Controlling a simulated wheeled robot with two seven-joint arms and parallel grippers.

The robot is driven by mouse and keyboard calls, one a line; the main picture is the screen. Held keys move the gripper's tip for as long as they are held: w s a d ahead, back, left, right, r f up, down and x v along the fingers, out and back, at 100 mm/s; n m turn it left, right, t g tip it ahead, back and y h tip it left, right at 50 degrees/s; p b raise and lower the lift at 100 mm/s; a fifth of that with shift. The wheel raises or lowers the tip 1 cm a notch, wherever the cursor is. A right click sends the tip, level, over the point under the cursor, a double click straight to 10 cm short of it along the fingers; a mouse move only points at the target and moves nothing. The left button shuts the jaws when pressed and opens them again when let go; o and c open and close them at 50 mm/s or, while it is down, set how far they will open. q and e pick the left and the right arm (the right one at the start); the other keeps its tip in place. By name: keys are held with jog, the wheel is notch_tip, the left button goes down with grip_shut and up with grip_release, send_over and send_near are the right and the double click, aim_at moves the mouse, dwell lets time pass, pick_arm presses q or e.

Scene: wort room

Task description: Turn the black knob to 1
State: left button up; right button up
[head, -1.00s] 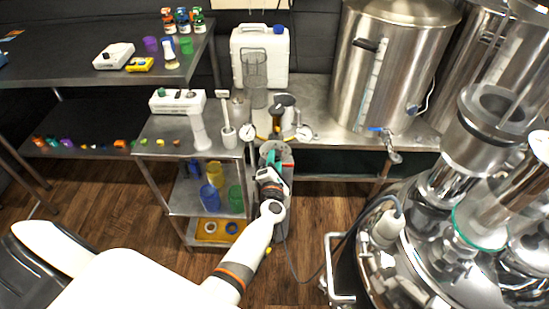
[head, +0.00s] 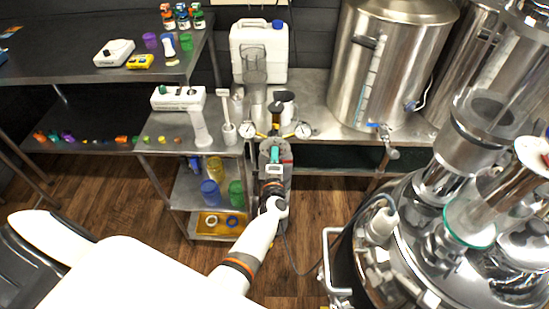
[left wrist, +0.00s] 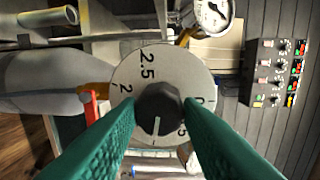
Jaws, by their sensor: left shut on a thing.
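The black knob (left wrist: 158,106) sits in the middle of a pale round dial (left wrist: 185,72) in the left wrist view. My left gripper (left wrist: 161,112) has its green fingers on both sides of the knob and is shut on it. A light pointer line on the knob points to the bottom of the picture. The marks 2.5 and 2 show at the dial's upper left; part of a 0 and a 5 show at the right. In the head view my left gripper (head: 274,158) is at the grey cylinder (head: 286,178), covering the knob.
Two round gauges flank the cylinder's top, one left (head: 247,130) and one right (head: 303,130). A steel trolley (head: 165,133) with cups stands close on the left. A large steel vessel (head: 405,240) with glass parts fills the right. Wooden floor shows between them.

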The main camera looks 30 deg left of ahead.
dwell(0.3)
pick_arm(q)
jog(key=o, duration=1)
jog(key=p+v, duration=0.2)
jog(key=v, duration=0.5)
jog(key=shift+s+d+p, duration=0.2)
jog(key=shift+p, duration=0.1)
jog(key=shift+f, duration=0.1)
